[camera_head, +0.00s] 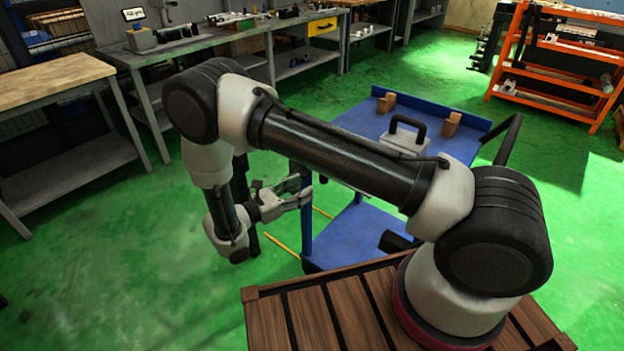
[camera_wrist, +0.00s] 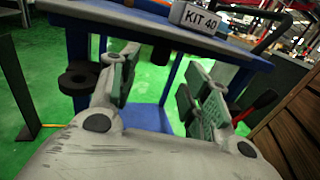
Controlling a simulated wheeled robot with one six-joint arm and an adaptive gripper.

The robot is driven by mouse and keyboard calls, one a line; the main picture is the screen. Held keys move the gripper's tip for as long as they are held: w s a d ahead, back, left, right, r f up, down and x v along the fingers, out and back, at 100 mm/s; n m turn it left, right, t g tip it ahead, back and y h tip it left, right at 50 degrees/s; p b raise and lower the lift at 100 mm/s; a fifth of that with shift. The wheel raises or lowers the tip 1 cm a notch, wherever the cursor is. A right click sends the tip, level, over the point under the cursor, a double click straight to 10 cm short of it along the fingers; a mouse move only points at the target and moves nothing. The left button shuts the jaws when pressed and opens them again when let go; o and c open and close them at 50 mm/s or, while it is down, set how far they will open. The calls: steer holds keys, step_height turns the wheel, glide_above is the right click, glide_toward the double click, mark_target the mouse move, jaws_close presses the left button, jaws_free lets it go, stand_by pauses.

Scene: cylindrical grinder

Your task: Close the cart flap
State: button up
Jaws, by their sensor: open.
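The blue cart (camera_head: 352,118) stands behind my arm in the head view. My arm crosses in front of it and hides part of its top and near side. I cannot clearly make out the flap or its angle. My gripper (camera_head: 305,190) is open and empty at the cart's left side, beside a blue leg and below the top. In the wrist view, my open gripper (camera_wrist: 164,66) faces the cart (camera_wrist: 130,25), with its top edge above and a blue leg beyond the fingers. I cannot tell whether the fingers touch the cart.
Workbenches (camera_head: 55,75) line the back left, and an orange rack (camera_head: 560,60) stands at right. Green floor (camera_head: 130,270) is clear at left.

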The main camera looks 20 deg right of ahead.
steer(key=x, duration=0.7)
steer(key=c, duration=1)
